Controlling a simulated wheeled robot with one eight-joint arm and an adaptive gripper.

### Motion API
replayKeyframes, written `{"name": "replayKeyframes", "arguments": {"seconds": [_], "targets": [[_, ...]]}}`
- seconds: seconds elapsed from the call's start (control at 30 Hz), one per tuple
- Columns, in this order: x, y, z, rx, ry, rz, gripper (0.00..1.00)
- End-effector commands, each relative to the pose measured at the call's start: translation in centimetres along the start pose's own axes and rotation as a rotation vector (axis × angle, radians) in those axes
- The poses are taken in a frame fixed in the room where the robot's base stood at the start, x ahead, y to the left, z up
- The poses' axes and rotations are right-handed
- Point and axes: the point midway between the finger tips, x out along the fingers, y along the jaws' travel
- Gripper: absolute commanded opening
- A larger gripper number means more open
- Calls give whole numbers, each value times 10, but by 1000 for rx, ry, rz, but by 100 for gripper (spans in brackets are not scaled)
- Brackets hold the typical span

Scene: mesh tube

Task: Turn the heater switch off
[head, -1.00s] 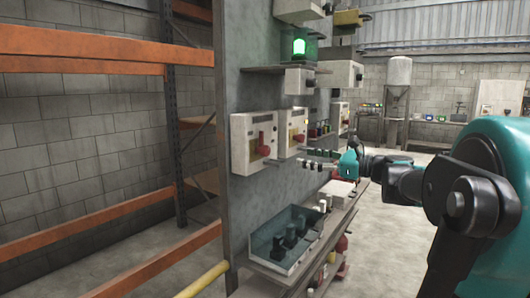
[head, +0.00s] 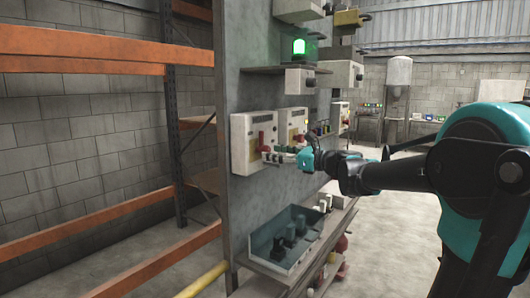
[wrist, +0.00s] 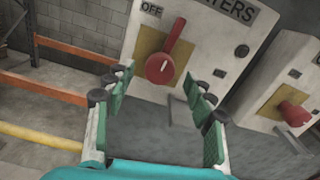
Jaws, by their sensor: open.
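The heater switch is a red handle (wrist: 172,42) on a yellow plate, on a pale box (wrist: 217,45) lettered "...TERS" in the wrist view. An "OFF" label (wrist: 151,11) is above and left of it. The handle points up and slightly right in that tilted view. In the head view the box (head: 240,150) is the nearest on the grey panel, with its red handle (head: 262,141). My gripper (wrist: 158,80) is open and empty, its fingers spread either side of the knob's lower part in the picture. It also shows in the head view (head: 277,157). I cannot tell whether it touches.
A second box with a red knob (wrist: 294,113) stands right of the first. In the head view a shelf tray (head: 284,243) sits below, and a green lamp (head: 300,48) is lit above. An orange rack (head: 110,58) is at left.

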Motion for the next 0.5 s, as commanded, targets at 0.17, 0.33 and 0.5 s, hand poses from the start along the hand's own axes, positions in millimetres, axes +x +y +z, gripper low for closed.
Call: {"name": "replayKeyframes", "arguments": {"seconds": [0.17, 0.33, 0.5], "targets": [[28, 0, 0, 0, 0, 3, 54], [40, 0, 0, 0, 0, 1, 54], [44, 0, 0, 0, 0, 0, 54]]}}
